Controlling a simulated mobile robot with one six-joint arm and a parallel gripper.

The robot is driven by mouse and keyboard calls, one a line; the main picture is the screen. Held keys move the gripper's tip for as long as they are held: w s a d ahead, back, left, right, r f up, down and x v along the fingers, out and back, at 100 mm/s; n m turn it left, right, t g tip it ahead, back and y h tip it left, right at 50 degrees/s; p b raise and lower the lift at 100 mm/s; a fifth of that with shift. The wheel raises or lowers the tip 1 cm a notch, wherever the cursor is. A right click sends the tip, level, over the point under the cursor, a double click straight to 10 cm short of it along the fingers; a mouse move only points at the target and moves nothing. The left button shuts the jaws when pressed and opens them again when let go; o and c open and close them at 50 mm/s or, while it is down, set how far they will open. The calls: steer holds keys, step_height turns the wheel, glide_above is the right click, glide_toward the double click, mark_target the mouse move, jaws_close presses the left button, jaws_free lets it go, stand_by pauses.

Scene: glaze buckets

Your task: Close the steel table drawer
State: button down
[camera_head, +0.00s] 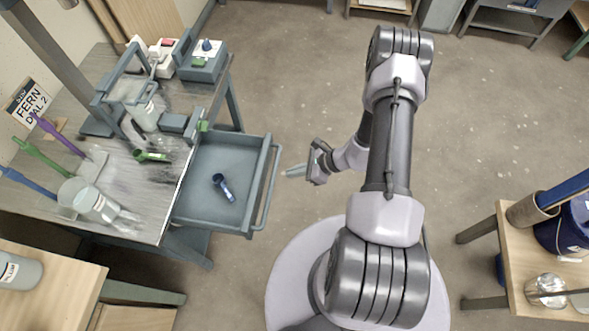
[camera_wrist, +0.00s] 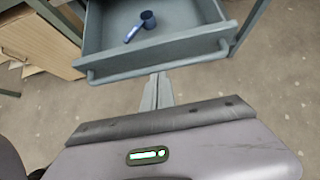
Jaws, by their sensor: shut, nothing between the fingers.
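The steel table (camera_head: 150,228) stands at the left in the head view. Its grey-blue drawer (camera_head: 205,207) is pulled out on the table's right side, with a bar handle (camera_head: 269,188) along its front. A dark blue scoop (camera_head: 223,187) lies in the drawer. The wrist view shows the drawer (camera_wrist: 183,18), its handle (camera_wrist: 160,65) and the scoop (camera_wrist: 140,25) at the top. My gripper (camera_head: 287,172) is shut and empty, a short way right of the handle and pointing at it. In the wrist view its fingertips (camera_wrist: 158,78) appear just below the handle, apparently apart from it.
The tabletop holds a grey stand, clear containers (camera_head: 95,202), a green-handled tool (camera_head: 150,156) and brush-like tools. A wooden table (camera_head: 50,278) is at the lower left. Another wooden table (camera_head: 520,260) with a blue bucket (camera_head: 570,228) is at the right. The floor between is clear.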

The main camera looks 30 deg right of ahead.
mark_target(262, 176)
steer(key=b+x, duration=0.1)
steer(key=x, duration=0.5)
steer(key=shift+s+f+b, duration=0.1)
steer(key=shift+b, duration=0.3)
steer(key=shift+w+a, duration=0.8)
steer(key=shift+a, duration=0.25)
steer(key=shift+w+a+r+b, duration=0.35)
steer(key=shift+a, duration=0.1)
